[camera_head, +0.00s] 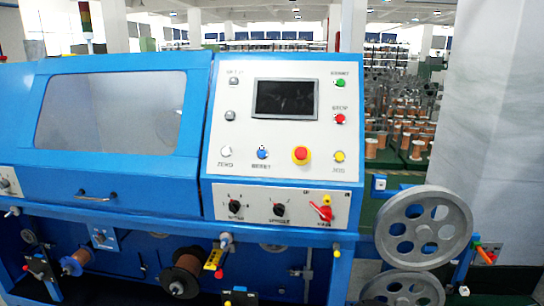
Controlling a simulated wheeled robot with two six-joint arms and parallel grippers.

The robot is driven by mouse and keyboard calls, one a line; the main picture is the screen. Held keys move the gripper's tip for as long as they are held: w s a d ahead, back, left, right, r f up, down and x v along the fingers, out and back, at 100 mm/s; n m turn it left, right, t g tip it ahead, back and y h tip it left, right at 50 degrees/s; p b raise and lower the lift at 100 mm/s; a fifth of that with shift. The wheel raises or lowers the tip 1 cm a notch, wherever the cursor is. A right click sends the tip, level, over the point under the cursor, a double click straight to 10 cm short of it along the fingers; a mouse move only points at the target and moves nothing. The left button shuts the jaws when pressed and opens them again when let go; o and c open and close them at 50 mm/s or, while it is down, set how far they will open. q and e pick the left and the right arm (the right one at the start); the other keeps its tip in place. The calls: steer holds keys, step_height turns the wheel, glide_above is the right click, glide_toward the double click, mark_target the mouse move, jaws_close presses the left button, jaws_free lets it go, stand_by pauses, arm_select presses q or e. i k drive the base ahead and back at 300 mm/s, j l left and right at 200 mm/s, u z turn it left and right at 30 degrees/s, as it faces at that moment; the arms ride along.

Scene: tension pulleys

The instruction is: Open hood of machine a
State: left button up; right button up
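The blue machine fills the left and middle of the head view. Its hood (60,172) is blue with a large grey see-through window (112,112), and it looks closed. A small metal handle (95,196) sits on the lower front edge of the hood. The light grey control panel (228,105) stands just right of the hood, with a dark screen (285,98), several buttons and a red emergency stop (301,155). No label naming the machine is readable. Neither of my grippers is in view.
Below the hood are spools (186,270), small pulleys and a yellow part (213,258). Two large grey spoked wheels, the upper one (385,236) clearly visible, stick out at the right. A pale column (490,90) stands at far right. Copper spools (371,148) stand behind.

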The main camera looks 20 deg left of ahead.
mark_target(168, 185)
steer(key=u, duration=1.7)
